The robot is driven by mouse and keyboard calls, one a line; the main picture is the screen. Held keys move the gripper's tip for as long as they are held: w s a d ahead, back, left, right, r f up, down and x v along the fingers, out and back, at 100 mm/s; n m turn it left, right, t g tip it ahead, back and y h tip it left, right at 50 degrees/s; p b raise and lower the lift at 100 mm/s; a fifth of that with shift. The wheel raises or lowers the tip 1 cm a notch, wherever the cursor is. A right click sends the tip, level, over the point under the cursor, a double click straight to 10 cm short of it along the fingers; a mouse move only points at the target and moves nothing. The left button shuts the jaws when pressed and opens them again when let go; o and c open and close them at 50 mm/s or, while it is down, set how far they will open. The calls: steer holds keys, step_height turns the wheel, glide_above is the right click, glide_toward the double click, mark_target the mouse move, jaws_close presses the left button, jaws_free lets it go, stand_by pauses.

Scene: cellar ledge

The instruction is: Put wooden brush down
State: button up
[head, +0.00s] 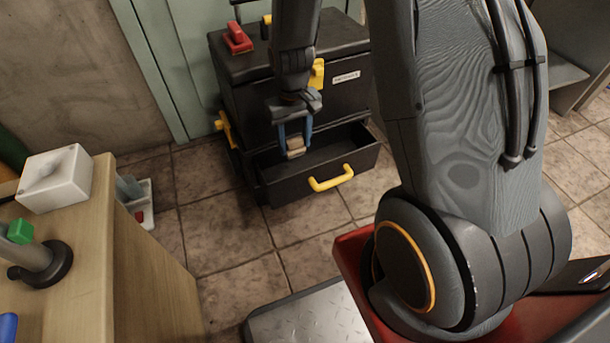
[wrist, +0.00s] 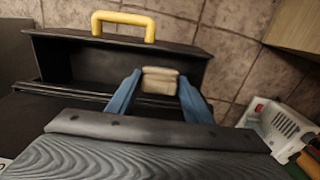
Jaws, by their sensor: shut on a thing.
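The wooden brush (head: 296,147) is a small pale wooden block between the blue fingers of my gripper (head: 294,142). In the wrist view the brush (wrist: 160,80) sits between the two fingertips of my gripper (wrist: 158,84), which are shut on it. The brush is held over or near the open drawer (head: 285,190) of a black toolbox (head: 345,95). In the wrist view the drawer (wrist: 60,38) lies behind and left of the brush, and its visible floor looks empty. I cannot tell how high the brush is above the drawer.
The drawer has a yellow handle (head: 330,178). A red object (head: 237,38) sits on the toolbox lid. A wooden cabinet (head: 150,260) at left carries a white box (head: 56,179). A grey-white item (head: 137,195) stands on the floor beside it. Tiled floor (head: 225,240) in front is clear.

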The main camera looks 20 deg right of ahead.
step_height(320, 180, down, 17)
steer(key=b, duration=0.7)
steer(key=shift+r+b, duration=0.1)
steer(key=shift+b, duration=0.25)
steer(key=shift+r, duration=0.1)
steer(key=o, duration=1)
steer(key=shift+o, duration=0.2)
